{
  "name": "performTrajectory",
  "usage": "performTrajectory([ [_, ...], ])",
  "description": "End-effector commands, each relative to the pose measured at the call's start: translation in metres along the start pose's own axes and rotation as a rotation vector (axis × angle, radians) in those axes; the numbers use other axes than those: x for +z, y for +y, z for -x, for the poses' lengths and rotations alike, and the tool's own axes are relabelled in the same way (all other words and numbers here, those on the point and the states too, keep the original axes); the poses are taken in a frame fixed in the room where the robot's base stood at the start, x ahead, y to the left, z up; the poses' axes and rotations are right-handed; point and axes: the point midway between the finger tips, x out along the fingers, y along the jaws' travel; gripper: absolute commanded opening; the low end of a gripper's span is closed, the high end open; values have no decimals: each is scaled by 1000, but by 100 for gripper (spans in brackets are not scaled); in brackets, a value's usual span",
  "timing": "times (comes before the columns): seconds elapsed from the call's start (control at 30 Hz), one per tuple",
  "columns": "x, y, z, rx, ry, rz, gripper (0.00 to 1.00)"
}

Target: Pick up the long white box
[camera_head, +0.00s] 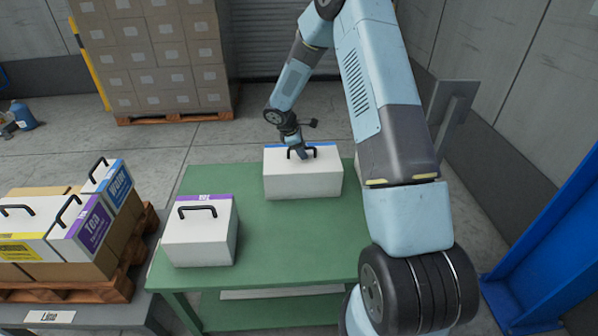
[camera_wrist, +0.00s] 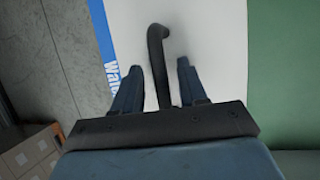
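The long white box (camera_head: 303,184) stands at the back of the green table (camera_head: 272,255) in the head view. It has a blue strip along its far top edge and a black handle on top. In the wrist view its white top (camera_wrist: 217,45) fills the middle, with the blue strip at left reading "Wate". My gripper (camera_head: 304,153) is above the box at the handle. In the wrist view my gripper (camera_wrist: 158,68) has its fingers apart, one on each side of the black handle (camera_wrist: 158,50). Gaps show between fingers and handle; whether it is low enough to touch the box is unclear.
Another white box (camera_head: 200,240) with a purple strip and handle stands at the table's front left. Several handled boxes, one purple-labelled (camera_head: 88,226), sit on a pallet (camera_head: 125,280) at left. A blue post (camera_head: 550,250) stands at right. The table between the boxes is clear.

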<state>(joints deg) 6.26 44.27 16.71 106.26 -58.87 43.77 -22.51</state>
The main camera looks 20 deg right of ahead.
Motion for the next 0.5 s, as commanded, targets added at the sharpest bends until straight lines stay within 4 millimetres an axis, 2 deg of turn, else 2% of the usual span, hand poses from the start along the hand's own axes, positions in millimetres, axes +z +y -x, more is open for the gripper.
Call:
performTrajectory([
  [0.07, 0, 0, 0, 0, 0, 0, 34],
  [0.4, 0, 0, 0, 0, 0, 0, 1],
  [0.5, 0, 0, 0, 1, 0, 0, 0],
])
